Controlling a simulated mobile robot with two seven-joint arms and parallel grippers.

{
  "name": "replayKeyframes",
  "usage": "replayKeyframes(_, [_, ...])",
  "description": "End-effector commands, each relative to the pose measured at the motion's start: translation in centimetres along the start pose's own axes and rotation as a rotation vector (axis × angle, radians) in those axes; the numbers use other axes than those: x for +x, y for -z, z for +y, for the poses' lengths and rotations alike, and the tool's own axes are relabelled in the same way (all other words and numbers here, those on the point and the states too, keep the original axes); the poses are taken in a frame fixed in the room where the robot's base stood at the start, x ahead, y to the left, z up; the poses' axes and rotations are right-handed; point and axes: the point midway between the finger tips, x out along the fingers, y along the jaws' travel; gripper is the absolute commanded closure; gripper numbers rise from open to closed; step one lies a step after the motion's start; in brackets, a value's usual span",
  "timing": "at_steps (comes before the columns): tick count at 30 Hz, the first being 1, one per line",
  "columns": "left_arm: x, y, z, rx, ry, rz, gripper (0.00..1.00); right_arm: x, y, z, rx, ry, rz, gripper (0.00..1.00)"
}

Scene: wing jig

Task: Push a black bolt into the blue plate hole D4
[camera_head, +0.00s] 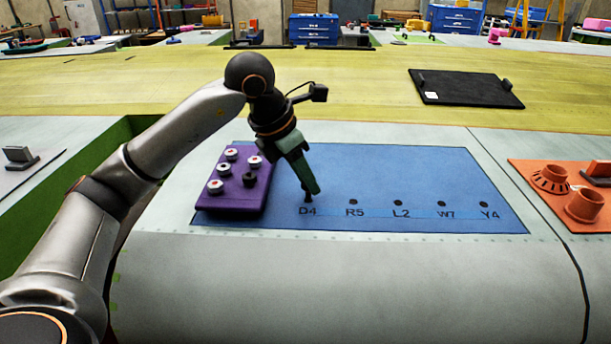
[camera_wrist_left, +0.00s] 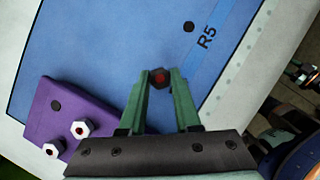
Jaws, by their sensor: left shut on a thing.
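The blue plate (camera_head: 400,175) lies on the grey wing surface, with a row of dark holes labelled D4, R5, L2, W7 and Y4. My left gripper (camera_head: 312,190) points down at the D4 label and is shut on a black bolt (camera_head: 308,198). In the left wrist view the black bolt (camera_wrist_left: 160,77), with a reddish centre on its head, sits between the green fingertips of my left gripper (camera_wrist_left: 161,80). The bolt's lower end is at hole D4, which it and the fingers hide. I cannot tell how deep it sits. My right gripper is not in view.
A purple block (camera_head: 232,198) with several white-topped bolts and one black bolt stands left of my gripper on the plate. An orange tray (camera_head: 556,207) with round cups is at the right. A black panel (camera_head: 465,88) lies farther back. The plate's right part is clear.

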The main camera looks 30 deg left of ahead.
Motion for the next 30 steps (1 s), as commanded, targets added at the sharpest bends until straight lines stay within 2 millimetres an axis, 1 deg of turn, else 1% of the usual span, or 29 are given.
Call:
replayKeyframes(3, [0.6, 0.3, 0.0, 0.0, 0.0, 0.0, 1.0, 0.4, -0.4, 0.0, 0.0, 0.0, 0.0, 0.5])
replayKeyframes(14, [1.9, 0.9, 0.0, 0.0, -0.001, 0.0, 1.0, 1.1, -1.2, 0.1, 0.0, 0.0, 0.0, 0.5])
replayKeyframes(23, [2.0, 0.9, 0.0, 0.0, -0.001, 0.0, 1.0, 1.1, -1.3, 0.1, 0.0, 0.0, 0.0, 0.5])
replayKeyframes(24, [2.0, 0.9, 0.0, 0.0, -0.001, 0.0, 0.65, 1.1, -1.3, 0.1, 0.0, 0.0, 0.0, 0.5])
replayKeyframes(30, [2.0, 0.9, 0.0, 0.0, 0.0, 0.0, 0.43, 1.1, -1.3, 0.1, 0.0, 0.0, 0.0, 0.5])
